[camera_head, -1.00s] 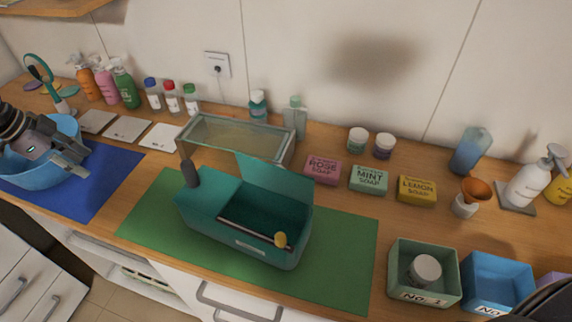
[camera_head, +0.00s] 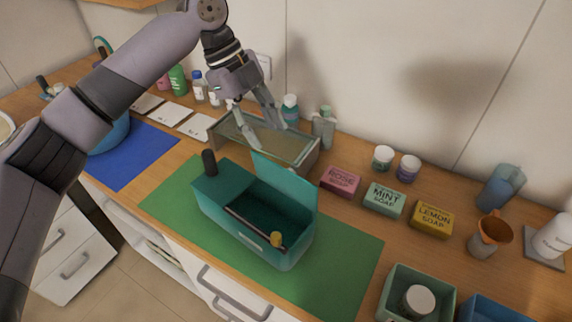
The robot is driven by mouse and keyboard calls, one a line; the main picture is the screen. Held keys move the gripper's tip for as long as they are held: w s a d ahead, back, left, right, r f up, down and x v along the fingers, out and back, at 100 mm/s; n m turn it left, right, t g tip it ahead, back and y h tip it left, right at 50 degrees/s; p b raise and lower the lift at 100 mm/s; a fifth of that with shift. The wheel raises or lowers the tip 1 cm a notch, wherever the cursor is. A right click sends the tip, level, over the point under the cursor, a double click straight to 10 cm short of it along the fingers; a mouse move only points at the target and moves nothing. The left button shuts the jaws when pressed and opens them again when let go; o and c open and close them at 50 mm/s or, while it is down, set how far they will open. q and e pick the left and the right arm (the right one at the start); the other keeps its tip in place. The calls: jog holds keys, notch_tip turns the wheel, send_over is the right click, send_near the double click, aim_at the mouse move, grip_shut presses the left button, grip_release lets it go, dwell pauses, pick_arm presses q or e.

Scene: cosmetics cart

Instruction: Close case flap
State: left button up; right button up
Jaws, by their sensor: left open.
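The teal case (camera_head: 247,226) stands on the green mat (camera_head: 335,268). Its flap (camera_head: 285,187) stands up at the back, leaning open, and the dark inside shows. A dark stick with a yellow tip (camera_head: 276,239) lies across the front of the opening. My left gripper (camera_head: 268,138) is open and empty. It points down behind and above the case, in front of the glass tray in the picture, apart from the flap. My right gripper is not in view.
The glass tray (camera_head: 304,158) stands behind the case. Rose soap (camera_head: 341,181), mint soap (camera_head: 384,199) and lemon soap (camera_head: 432,219) lie to the right. A green bin (camera_head: 447,290) stands front right. The green mat is clear around the case.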

aim_at(286, 169)
pick_arm(q)
jog(key=p+x, duration=0.2)
jog(key=x, duration=0.7)
jog(key=shift+s+d+f, duration=0.1)
jog(key=shift+d+f, duration=0.1)
jog(key=shift+f, duration=0.15)
jog(key=shift+s+d+f, duration=0.15)
jog(key=shift+d+f, duration=0.15)
jog(key=shift+f, duration=0.35)
jog(key=shift+c, duration=1.7)
jog(key=c, duration=0.4)
grip_shut()
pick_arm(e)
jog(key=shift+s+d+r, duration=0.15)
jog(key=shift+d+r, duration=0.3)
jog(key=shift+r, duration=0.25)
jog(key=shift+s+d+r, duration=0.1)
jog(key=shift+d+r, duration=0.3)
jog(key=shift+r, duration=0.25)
